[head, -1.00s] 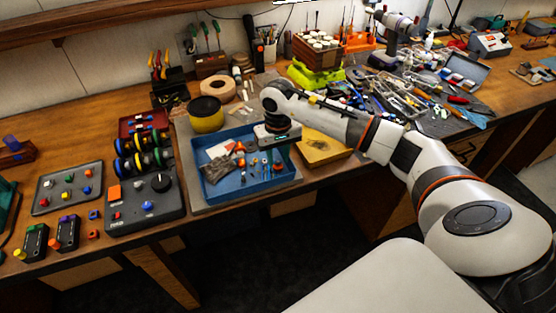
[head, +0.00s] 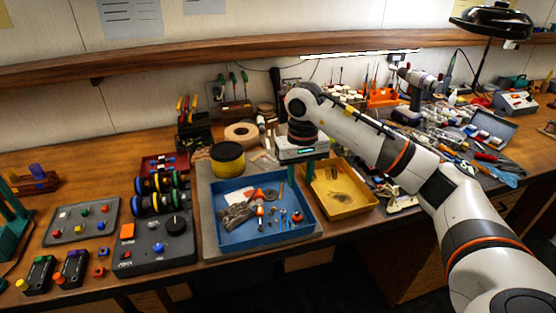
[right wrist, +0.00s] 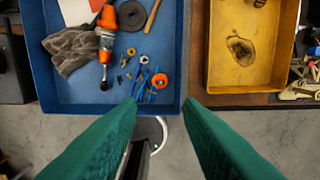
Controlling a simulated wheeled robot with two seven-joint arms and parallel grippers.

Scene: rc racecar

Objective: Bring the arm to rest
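My right arm reaches in from the right in the head view. Its gripper (head: 300,170) hangs above the right part of the blue tray (head: 213,246), near the yellow tray (head: 350,207). In the right wrist view the two green fingers of this gripper (right wrist: 162,104) stand wide apart with nothing between them. They point toward the near edge of the blue tray (right wrist: 70,107). The tray holds an orange tool (right wrist: 106,42), a grey cloth (right wrist: 76,48) and small parts. My left gripper is not in view.
A control box (head: 152,247) with a dial stands left of the blue tray. Wheels (head: 160,192) and a yellow-sided roll (head: 227,159) lie behind. Loose tools (head: 455,145) crowd the right of the bench. A wooden shelf (head: 200,62) runs along the wall.

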